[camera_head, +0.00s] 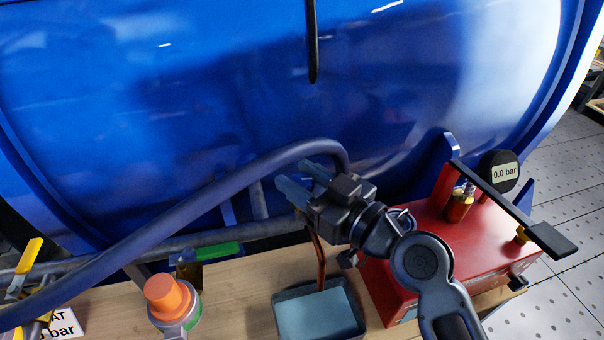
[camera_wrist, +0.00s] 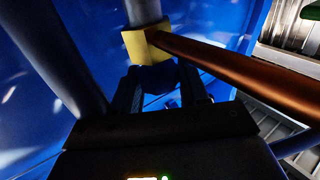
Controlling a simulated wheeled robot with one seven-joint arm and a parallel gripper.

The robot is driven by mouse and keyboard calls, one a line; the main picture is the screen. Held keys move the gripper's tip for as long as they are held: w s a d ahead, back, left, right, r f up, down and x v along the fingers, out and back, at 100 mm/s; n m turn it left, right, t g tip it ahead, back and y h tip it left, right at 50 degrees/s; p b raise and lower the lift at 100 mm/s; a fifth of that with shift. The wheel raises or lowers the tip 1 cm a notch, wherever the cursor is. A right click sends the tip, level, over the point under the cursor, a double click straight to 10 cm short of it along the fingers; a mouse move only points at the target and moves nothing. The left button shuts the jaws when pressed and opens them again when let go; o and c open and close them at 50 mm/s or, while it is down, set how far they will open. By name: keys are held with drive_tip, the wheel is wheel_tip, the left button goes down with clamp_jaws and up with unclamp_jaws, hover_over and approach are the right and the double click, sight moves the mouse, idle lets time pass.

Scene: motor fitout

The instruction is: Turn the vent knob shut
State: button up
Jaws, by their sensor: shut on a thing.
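My gripper (camera_head: 299,180) is in front of the blue tank, at the bend of the dark hose, with its fingers pointing up and left. In the wrist view, my gripper (camera_wrist: 165,92) has its fingers on either side of a dark blue knob (camera_wrist: 177,76), which I take to be the vent knob, and is shut on it. The knob sits just below a brass block (camera_wrist: 147,46) on a grey pipe. A copper pipe (camera_wrist: 245,72) runs from the block to the right. In the head view the knob is hidden behind my fingers. How far it is turned cannot be told.
The thick dark hose (camera_head: 185,210) passes close to my gripper. Below stand a grey tray (camera_head: 280,318) and an orange cap (camera_head: 168,296). A red pump box (camera_head: 425,245) with a long lever and a gauge (camera_head: 500,172) reading 0.0 bar stands right. A green-handled valve (camera_head: 215,251) is left.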

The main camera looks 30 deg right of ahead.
sight(309, 188)
drive_tip(key=shift+r+m+h+p, duration=0.1)
drive_tip(key=shift+m+h+p, duration=0.5)
drive_tip(key=shift+h, duration=0.6)
drive_tip(key=o, duration=0.9)
drive_tip(key=s, duration=0.2)
drive_tip(key=s+b, duration=0.1)
drive_tip(key=s, duration=0.1)
drive_tip(key=s+b, duration=0.1)
drive_tip(key=s, duration=0.1)
drive_tip(key=shift+s+d+f, duration=0.25)
drive_tip(key=shift+s, duration=0.05)
drive_tip(key=shift+s+d+r+b, duration=0.15)
drive_tip(key=shift+s+b, duration=0.15)
drive_tip(key=shift+s, duration=0.25)
drive_tip(key=shift+o, duration=0.3)
